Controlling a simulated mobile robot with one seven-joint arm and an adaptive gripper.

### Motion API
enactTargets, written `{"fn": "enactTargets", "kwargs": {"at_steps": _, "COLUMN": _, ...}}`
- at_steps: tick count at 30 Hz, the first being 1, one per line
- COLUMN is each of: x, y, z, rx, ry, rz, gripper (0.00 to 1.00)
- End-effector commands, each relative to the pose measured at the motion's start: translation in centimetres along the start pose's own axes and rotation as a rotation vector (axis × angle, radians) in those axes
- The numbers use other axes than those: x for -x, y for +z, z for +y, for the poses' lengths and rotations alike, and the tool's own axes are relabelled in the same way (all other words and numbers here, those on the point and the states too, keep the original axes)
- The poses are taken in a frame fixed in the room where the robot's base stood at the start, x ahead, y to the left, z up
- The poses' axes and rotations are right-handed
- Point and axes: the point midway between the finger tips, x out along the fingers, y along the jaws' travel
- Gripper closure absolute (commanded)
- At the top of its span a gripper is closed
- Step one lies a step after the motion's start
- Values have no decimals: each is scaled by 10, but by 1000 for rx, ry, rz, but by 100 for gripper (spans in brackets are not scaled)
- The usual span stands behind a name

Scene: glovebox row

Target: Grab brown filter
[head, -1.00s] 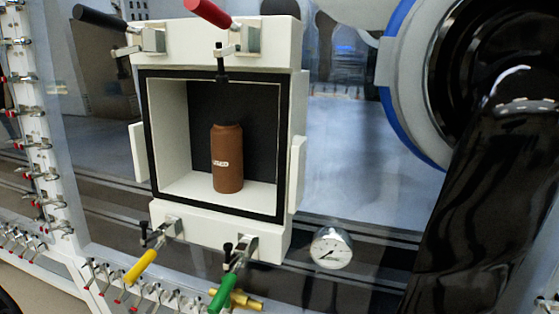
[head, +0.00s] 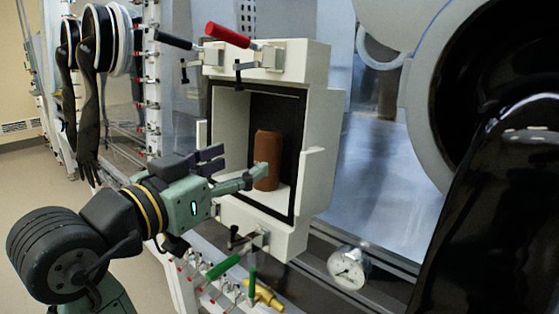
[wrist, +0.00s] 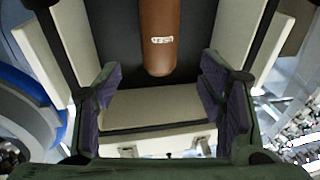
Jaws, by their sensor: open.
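The brown filter (head: 267,161) is a brown cylinder with a small pale label. It stands upright on the floor of a white open-fronted box (head: 313,150) on the glovebox wall. My gripper (head: 232,168) is at the front left of the box opening, its fingers apart and pointing toward the filter. In the wrist view the filter (wrist: 159,45) is beyond the fingertips, centred between them, and its top is cut off by the frame. My gripper (wrist: 160,90) is open with purple pads on both sides and nothing between them.
Clamps with a red handle (head: 228,34) and a green handle (head: 222,267) stick out above and below the opening. A pressure gauge (head: 348,267) is at the lower right. Black gloves (head: 85,110) hang at the far left.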

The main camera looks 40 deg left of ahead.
Motion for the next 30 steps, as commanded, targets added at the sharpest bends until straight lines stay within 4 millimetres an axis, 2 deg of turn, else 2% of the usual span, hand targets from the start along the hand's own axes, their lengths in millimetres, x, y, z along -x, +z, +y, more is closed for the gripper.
{"fn": "enactTargets", "kwargs": {"at_steps": 3, "x": -21, "y": -1, "z": 0, "rx": 2, "ry": 2, "rz": -1, "gripper": 37}}
{"fn": "enactTargets", "kwargs": {"at_steps": 11, "x": -44, "y": -3, "z": 0, "rx": 1, "ry": 0, "rz": 0, "gripper": 37}}
{"fn": "enactTargets", "kwargs": {"at_steps": 19, "x": -82, "y": -8, "z": 2, "rx": 1, "ry": 0, "rz": 1, "gripper": 37}}
{"fn": "enactTargets", "kwargs": {"at_steps": 23, "x": -90, "y": -7, "z": 1, "rx": 0, "ry": -1, "rz": 2, "gripper": 37}}
{"fn": "enactTargets", "kwargs": {"at_steps": 30, "x": -90, "y": -7, "z": 1, "rx": 0, "ry": -2, "rz": 3, "gripper": 39}}
